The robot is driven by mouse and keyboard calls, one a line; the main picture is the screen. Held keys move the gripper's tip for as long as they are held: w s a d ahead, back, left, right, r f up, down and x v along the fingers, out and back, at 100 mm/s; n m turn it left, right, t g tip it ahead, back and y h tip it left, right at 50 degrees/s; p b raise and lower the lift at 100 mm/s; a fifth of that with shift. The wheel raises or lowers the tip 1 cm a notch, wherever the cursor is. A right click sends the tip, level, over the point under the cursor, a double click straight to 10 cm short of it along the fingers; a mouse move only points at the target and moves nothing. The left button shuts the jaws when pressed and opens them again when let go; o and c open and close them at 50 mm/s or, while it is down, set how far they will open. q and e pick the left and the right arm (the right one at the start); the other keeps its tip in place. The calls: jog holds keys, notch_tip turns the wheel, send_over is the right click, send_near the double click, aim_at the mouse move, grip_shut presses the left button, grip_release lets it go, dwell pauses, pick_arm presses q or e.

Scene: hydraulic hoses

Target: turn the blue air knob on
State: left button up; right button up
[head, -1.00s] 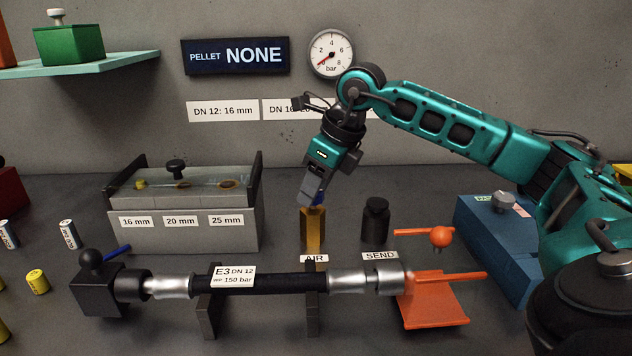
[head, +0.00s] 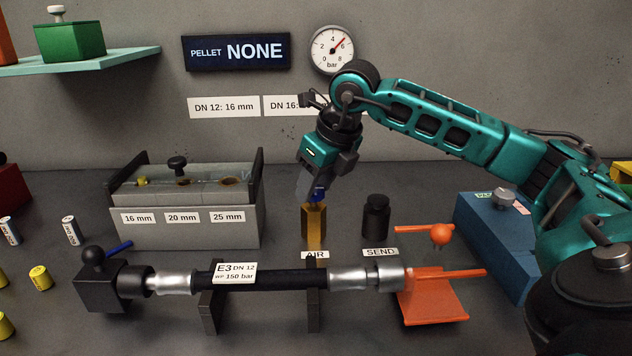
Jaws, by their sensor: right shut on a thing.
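The blue air knob (head: 319,193) sits on top of a brass-coloured post (head: 314,229) behind the AIR label (head: 315,255). My right gripper (head: 316,197) reaches down from above and is shut on the knob, hiding most of it. The round pressure gauge (head: 331,50) on the wall has its red needle pointing up and right, near 6 bar. My left gripper is not in view.
A black SEND knob (head: 376,218) stands just right of the post. A hose (head: 280,281) lies across supports in front. A grey pellet box (head: 185,228) is on the left, an orange-handled clamp (head: 434,299) and blue box (head: 492,241) on the right.

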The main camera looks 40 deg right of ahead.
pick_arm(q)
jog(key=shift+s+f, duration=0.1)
pick_arm(e)
jog(key=o, duration=1.1)
jog(key=shift+c, duration=0.2)
jog(key=shift+r, duration=0.1)
pick_arm(q)
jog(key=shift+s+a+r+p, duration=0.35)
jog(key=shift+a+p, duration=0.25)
jog(key=shift+p, duration=0.65)
pick_arm(e)
jog(key=v, duration=1.2)
jog(key=shift+s+r, duration=0.15)
jog(key=shift+r, duration=0.25)
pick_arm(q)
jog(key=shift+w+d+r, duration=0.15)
